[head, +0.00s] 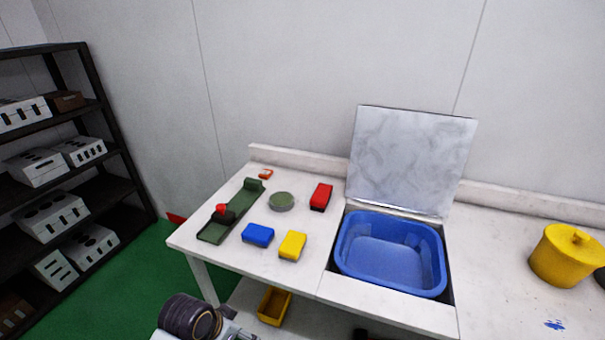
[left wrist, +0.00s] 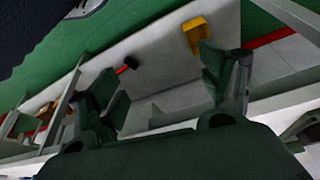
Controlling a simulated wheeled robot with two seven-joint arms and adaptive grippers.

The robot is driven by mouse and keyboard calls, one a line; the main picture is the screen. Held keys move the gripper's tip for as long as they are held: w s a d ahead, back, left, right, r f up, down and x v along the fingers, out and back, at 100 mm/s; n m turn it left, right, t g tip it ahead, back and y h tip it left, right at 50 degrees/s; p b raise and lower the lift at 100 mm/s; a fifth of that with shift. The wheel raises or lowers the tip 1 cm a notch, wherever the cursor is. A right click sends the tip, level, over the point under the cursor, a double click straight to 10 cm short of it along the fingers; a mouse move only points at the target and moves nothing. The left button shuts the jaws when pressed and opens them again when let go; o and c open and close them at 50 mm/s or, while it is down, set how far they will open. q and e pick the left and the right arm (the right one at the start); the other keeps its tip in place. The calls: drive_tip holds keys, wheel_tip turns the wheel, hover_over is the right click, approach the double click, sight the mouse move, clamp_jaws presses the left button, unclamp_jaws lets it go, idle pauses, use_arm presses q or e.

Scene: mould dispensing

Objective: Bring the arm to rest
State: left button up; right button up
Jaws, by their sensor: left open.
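My left gripper (left wrist: 160,75) shows in the left wrist view with its two dark green fingers spread apart and nothing between them. Beyond the fingers is a pale grey surface, with a yellow bin (left wrist: 194,36) past the right finger. In the head view, part of my left arm (head: 190,318) shows at the bottom edge, left of centre, in front of the white table (head: 205,240). Its fingers are hidden there. My right gripper is in neither view.
The table holds a green fixture (head: 238,207), a green disc (head: 281,201), red (head: 321,196), blue (head: 258,235) and yellow (head: 292,245) blocks, a blue basin (head: 390,255) under a raised lid (head: 412,155), and a yellow pot (head: 568,258). A dark shelf (head: 125,165) stands left.

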use_arm(q)
drive_tip(key=shift+s+a+n+y, duration=1)
drive_tip(key=shift+s+a+n, duration=1.1)
drive_tip(key=shift+s+a, duration=0.45)
wheel_tip(320, 180, down, 32)
drive_tip(key=s+a, duration=0.1)
drive_tip(key=s, duration=0.1)
drive_tip(key=s+a+f+g, duration=0.1)
drive_tip(key=s+a+f, duration=0.1)
drive_tip(key=s+f, duration=0.8)
drive_tip(key=s+a+f+g, duration=0.1)
drive_tip(key=s+a+f, duration=0.2)
drive_tip(key=s+f, duration=0.7)
drive_tip(key=shift+s+a+f+m, duration=0.2)
drive_tip(key=shift+s+f+m, duration=0.15)
drive_tip(key=shift+s, duration=0.6)
drive_tip(key=shift+o, duration=0.5)
drive_tip(key=shift+w, duration=0.1)
